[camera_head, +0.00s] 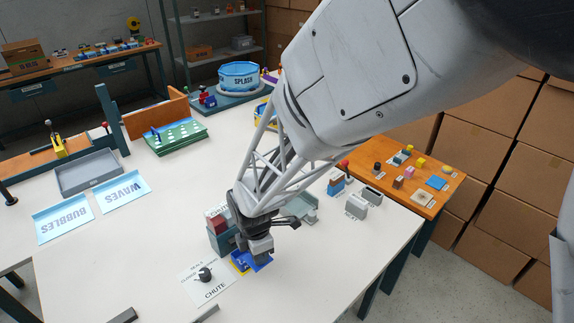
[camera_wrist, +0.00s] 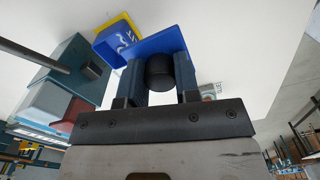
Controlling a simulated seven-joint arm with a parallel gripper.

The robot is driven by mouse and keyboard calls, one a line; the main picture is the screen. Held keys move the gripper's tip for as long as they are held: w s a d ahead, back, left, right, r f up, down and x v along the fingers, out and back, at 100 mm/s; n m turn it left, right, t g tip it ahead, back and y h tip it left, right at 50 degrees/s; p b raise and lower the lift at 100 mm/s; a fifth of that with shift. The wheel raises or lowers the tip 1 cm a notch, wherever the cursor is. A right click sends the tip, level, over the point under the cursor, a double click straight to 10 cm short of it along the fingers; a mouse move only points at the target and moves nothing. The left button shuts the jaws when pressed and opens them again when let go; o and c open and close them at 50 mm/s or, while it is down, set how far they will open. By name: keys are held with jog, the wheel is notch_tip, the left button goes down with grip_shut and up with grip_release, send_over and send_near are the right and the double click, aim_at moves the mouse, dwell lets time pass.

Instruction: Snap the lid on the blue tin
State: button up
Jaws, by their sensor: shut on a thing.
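My gripper (camera_head: 259,256) points down near the front middle of the white table. In the wrist view its fingers (camera_wrist: 159,76) are shut on a black round knob (camera_wrist: 160,70) that stands on a flat blue lid (camera_wrist: 157,42). The lid also shows below the gripper in the head view (camera_head: 262,263). A blue tin with white marking (camera_wrist: 113,38) and a yellow part lies beside and partly behind the lid. The tin's yellow edge shows left of the gripper in the head view (camera_head: 238,264). I cannot tell whether lid and tin touch.
A teal box (camera_head: 222,241) with a red block stands close behind-left of my gripper. Grey blocks (camera_head: 357,206) stand to the right. The front right table area is clear.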

jog(key=w+a+r, duration=0.1)
jog(key=w+a, duration=0.4)
jog(key=shift+a+r, duration=0.2)
jog(key=shift+r, duration=0.05)
jog(key=shift+f, duration=0.2)
jog(key=shift+f, duration=2.95)
jog(key=shift+f, duration=0.2)
dwell(0.4)
jog(key=o, duration=1)
jog(key=shift+w, duration=0.1)
jog(key=shift+r, duration=0.1)
